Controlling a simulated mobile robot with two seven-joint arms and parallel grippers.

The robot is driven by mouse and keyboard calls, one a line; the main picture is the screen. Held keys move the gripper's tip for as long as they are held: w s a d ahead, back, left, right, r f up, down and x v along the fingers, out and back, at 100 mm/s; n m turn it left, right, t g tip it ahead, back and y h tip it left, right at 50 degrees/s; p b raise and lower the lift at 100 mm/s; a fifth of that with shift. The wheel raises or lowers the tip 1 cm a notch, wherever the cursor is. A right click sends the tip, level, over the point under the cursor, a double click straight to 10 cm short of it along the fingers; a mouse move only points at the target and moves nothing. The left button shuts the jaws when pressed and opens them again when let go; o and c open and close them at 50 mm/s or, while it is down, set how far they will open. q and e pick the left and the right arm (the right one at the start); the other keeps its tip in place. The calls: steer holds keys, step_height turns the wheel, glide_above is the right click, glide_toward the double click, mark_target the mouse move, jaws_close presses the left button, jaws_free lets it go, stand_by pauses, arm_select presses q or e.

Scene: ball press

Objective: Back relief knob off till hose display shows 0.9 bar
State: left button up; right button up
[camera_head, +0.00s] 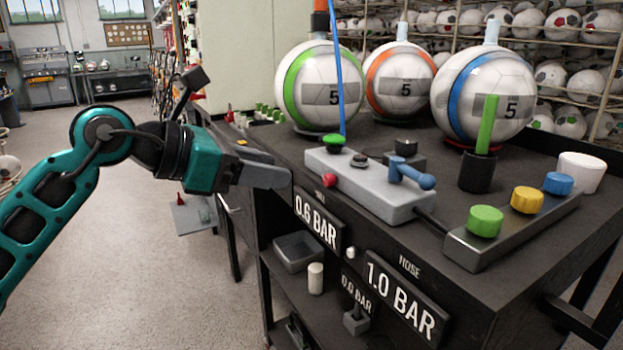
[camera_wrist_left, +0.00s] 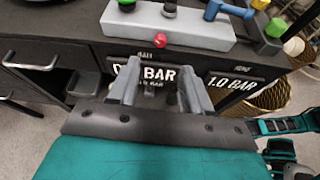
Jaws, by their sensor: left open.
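A grey control block (camera_head: 370,190) stands on the black bench, with a small red knob (camera_head: 329,180) on its front face, which I take as the relief knob. The red knob also shows in the left wrist view (camera_wrist_left: 160,40), beyond my fingertips. The hose display (camera_head: 401,298) reads 1.0 BAR, and the display left of it (camera_head: 318,219) reads 0.6 BAR. My left gripper (camera_head: 272,172) is left of the red knob, apart from it. In the left wrist view its fingers (camera_wrist_left: 160,85) are spread and empty, partly covering the 0.6 display. My right gripper is not seen.
The block carries a green knob (camera_head: 333,140), a black knob (camera_head: 360,158) and a blue lever (camera_head: 411,173). A button bar (camera_head: 512,230) lies right. Balls with green (camera_head: 320,85), orange (camera_head: 399,80) and blue (camera_head: 482,95) bands stand behind. Open floor lies left.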

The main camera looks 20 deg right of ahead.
mark_target(325, 180)
arm_select(q)
steer(key=x, duration=0.8)
steer(key=shift+d, duration=0.35)
jaws_close()
